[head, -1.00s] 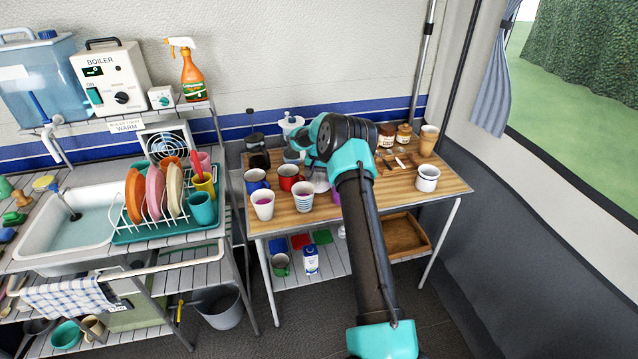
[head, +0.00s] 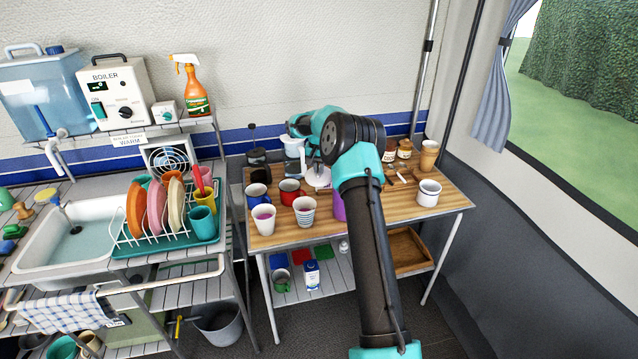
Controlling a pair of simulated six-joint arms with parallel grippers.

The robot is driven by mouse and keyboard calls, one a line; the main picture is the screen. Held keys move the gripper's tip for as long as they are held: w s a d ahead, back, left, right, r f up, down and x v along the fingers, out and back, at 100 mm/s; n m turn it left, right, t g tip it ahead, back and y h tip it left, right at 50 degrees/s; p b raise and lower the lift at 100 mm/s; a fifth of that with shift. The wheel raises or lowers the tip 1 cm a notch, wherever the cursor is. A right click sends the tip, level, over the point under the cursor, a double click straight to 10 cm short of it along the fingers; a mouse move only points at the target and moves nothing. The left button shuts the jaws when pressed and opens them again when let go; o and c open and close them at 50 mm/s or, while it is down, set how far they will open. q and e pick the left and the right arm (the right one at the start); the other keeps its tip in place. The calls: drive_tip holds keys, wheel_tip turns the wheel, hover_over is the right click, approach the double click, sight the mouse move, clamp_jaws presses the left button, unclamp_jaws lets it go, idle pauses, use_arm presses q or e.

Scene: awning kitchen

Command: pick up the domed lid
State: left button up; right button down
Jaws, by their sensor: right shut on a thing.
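The pale domed lid (head: 292,140) is at the top of a light-coloured jug (head: 294,158) near the back of the wooden table. My right gripper (head: 293,127) is over the lid's top and is shut on it. The fingertips and the lid's knob are mostly hidden by the gripper. I cannot tell whether there is a gap between lid and jug. My left gripper is not in view.
A black press pot (head: 257,158) stands left of the jug. A blue mug (head: 258,194), a red mug (head: 290,190) and patterned cups (head: 305,210) stand in front. A white mug (head: 428,193) is at the right. The wooden table (head: 400,208) has free room at its front right.

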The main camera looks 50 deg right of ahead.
wheel_tip(320, 180, up, 17)
idle(0.8)
